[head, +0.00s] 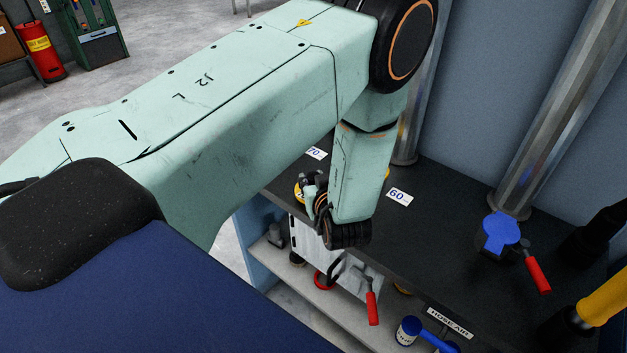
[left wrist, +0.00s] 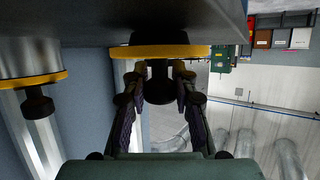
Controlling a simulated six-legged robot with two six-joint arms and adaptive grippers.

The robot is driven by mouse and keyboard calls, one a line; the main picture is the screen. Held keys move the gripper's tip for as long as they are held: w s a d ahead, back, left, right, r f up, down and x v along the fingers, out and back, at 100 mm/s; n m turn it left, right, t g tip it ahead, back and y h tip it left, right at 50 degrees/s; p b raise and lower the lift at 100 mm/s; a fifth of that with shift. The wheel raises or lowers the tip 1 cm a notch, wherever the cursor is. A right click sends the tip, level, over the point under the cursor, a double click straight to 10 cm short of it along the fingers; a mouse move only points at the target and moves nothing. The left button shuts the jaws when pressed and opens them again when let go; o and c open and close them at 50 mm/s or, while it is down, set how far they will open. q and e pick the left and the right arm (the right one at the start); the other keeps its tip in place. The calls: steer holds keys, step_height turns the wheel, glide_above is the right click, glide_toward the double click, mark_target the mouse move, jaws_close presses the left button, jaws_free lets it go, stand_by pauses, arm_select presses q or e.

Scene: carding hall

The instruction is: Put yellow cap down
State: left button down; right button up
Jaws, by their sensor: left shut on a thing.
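My left gripper (head: 315,197) is over the left edge of the dark worktop (head: 437,235) in the head view, partly hidden by its own wrist. In the left wrist view, which looks upside down, its two fingers (left wrist: 160,100) are shut on the black knob (left wrist: 159,84) of the yellow cap (left wrist: 160,52). The cap's yellow rim is close to the dark surface; I cannot tell whether it touches. In the head view only a yellow sliver (head: 298,191) shows beside the gripper. A second yellow-rimmed cap (left wrist: 35,77) with a black knob sits on a grey cylinder.
Cards marked 70 (head: 316,153) and 60 (head: 398,197) lie on the worktop. A blue-topped fitting (head: 500,232) with a red handle (head: 537,275) stands right, by a metal column (head: 545,110). A lower shelf (head: 285,270) holds several items. The middle worktop is clear.

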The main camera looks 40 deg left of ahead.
arm_select(q)
steer(key=shift+a+f, duration=0.1)
steer(key=shift+a, duration=0.1)
steer(key=c, duration=1.5)
jaws_free()
steer(key=o, duration=0.4)
steer(key=shift+s+d, duration=0.1)
steer(key=shift+d, duration=0.15)
steer(key=shift+o, duration=0.2)
steer(key=shift+a, duration=0.1)
steer(key=shift+a, duration=0.1)
